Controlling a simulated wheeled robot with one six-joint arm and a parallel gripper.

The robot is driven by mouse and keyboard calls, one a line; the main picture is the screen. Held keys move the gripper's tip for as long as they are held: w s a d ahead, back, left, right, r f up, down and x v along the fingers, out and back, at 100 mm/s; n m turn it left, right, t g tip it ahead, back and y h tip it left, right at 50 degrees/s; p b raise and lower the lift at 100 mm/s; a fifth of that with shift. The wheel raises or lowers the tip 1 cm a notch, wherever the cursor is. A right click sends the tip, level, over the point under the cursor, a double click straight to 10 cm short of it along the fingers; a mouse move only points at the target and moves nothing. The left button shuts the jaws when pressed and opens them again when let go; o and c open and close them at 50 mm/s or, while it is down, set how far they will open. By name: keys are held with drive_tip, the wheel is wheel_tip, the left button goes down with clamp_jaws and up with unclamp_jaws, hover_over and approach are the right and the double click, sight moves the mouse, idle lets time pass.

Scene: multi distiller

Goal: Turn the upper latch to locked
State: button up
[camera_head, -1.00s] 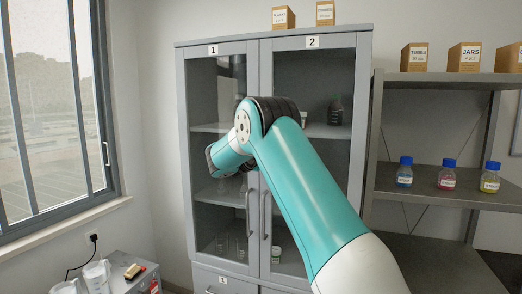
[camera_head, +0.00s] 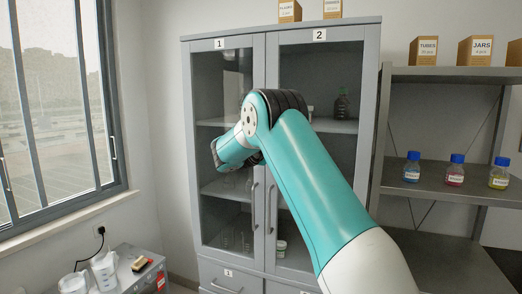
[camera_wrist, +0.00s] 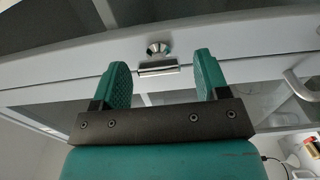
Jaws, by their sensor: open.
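In the wrist view, a silver latch (camera_wrist: 158,57) is on the pale cabinet frame, with a round flared knob and a short flat bar below it. My gripper (camera_wrist: 161,72) is open, with one green finger on each side of the latch's bar. The fingers look apart from it, but I cannot tell how deep they reach. In the head view, the grey glass-door cabinet (camera_head: 258,50) stands behind my arm. My arm hides the latch and my fingertips there. I cannot tell whether the latch is locked.
Two vertical door handles (camera_head: 254,207) are low on the cabinet doors, which look shut. A grey shelf (camera_head: 450,187) with capped bottles (camera_head: 456,170) and boxes stands at right. A small table (camera_head: 122,272) with jugs (camera_head: 104,270) is at lower left, below the window.

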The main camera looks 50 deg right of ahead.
drive_tip(key=b+v, duration=0.7)
drive_tip(key=v, duration=1)
drive_tip(key=shift+b, duration=0.4)
drive_tip(key=s+a+f+y, duration=0.3)
drive_tip(key=a+f+y, duration=0.4)
drive_tip(key=a, duration=0.3)
drive_tip(key=s+a+f+y, duration=0.3)
drive_tip(key=a+f+y, duration=0.4)
drive_tip(key=a, duration=0.2)
drive_tip(key=s+a+f+n+g+y, duration=0.1)
drive_tip(key=s+a+f+g+y, duration=0.1)
drive_tip(key=s+a, duration=0.6)
drive_tip(key=s+a+f+n+g+y+b, duration=0.1)
drive_tip(key=s+a+g+y, duration=0.3)
drive_tip(key=s, duration=1.2)
drive_tip(key=a+f, duration=0.1)
drive_tip(key=a, duration=0.3)
drive_tip(key=shift+g+y, duration=0.4)
drive_tip(key=shift+a+f, duration=0.1)
drive_tip(key=shift+a, duration=0.05)
